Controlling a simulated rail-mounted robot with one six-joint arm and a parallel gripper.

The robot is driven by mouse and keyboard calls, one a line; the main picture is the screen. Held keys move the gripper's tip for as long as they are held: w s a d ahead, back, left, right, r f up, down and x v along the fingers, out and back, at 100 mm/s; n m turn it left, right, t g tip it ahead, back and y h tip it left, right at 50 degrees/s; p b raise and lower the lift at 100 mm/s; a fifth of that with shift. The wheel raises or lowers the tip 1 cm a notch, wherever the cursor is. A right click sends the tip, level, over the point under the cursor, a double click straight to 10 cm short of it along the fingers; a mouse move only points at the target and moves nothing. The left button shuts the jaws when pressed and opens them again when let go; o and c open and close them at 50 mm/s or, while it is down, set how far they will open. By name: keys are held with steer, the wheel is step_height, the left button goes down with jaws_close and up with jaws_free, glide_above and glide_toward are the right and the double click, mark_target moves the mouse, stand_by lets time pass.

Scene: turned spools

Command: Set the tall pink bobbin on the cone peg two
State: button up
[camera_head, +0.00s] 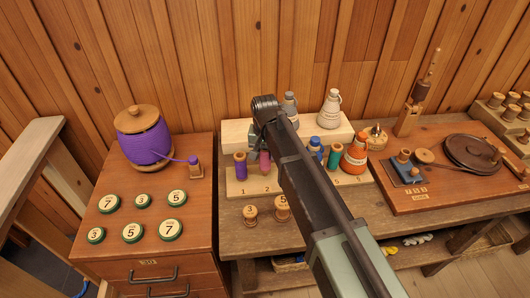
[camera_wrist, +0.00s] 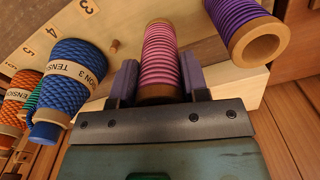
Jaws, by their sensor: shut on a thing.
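The tall pink bobbin (camera_wrist: 162,55) sits between the two fingers of my gripper (camera_wrist: 160,82), which is shut on it near its brown end. In the head view the pink bobbin (camera_head: 265,162) stands at the label 2 of the numbered peg board (camera_head: 238,188), partly behind my arm. My gripper (camera_head: 258,140) is mostly hidden there. I cannot tell whether the bobbin is seated on peg two, as the peg is hidden. A purple bobbin (camera_head: 240,166) stands at label 1; it also shows in the wrist view (camera_wrist: 242,20).
A blue cone (camera_wrist: 72,88) and an orange cone (camera_head: 355,155) stand farther along the board, with a green bobbin (camera_head: 335,156) between. A small bare peg (camera_wrist: 115,45) shows near label 3. A grey cone (camera_head: 290,107) and white cone (camera_head: 330,110) stand on the raised shelf behind.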

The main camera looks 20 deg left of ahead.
mark_target(265, 159)
stand_by(0.3)
steer(key=shift+f+b, duration=0.95)
steer(key=shift+f+b, duration=0.65)
stand_by(0.5)
steer(key=o, duration=0.6)
steer(key=shift+o, duration=0.2)
steer(key=shift+r, duration=0.1)
step_height(265, 159, up, 11)
steer(key=p, duration=1.1)
